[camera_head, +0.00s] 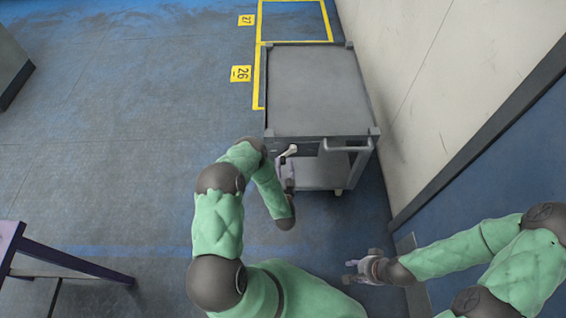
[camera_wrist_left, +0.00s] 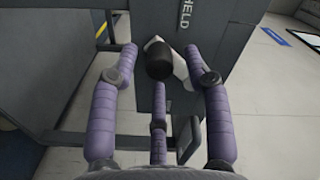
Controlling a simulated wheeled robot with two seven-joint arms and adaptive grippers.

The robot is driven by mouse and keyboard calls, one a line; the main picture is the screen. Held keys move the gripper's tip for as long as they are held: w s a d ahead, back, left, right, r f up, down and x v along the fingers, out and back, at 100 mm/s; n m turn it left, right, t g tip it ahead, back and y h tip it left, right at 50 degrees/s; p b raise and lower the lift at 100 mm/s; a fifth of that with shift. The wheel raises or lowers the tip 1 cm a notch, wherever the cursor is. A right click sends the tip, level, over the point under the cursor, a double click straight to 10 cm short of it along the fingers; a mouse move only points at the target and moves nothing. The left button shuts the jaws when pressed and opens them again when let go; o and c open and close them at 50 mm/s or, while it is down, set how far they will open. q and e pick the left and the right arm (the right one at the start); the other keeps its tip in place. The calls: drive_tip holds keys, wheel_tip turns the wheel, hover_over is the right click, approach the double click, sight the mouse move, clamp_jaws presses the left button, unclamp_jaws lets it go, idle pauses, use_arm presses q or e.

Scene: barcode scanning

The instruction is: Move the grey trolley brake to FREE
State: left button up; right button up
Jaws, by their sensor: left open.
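The grey trolley (camera_head: 315,92) stands by the wall, its near panel facing me. The brake lever (camera_head: 289,151), pale with a black knob (camera_wrist_left: 158,60), is on that panel's left part. The word HELD (camera_wrist_left: 187,28) shows beside the lever in the left wrist view; a FREE mark is not readable. My left gripper (camera_head: 287,172) is just in front of the lever. Its purple fingers (camera_wrist_left: 160,62) are open, on either side of the knob in the picture; contact cannot be told. My right gripper (camera_head: 353,271) is low at the right, fingers apart and empty, away from the trolley.
The trolley's push handle (camera_head: 347,145) sticks out right of the lever. A lower shelf (camera_head: 322,174) is beneath. The wall (camera_head: 425,90) runs close along the trolley's right side. A purple-legged table (camera_head: 70,262) stands at lower left. The blue floor (camera_head: 120,130) at left is clear.

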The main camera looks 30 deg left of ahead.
sight(284, 164)
use_arm(q)
drive_tip(key=shift+b+x, duration=0.35)
drive_tip(key=shift+x, duration=1.2)
clamp_jaws()
drive_tip(key=shift+w, duration=0.15)
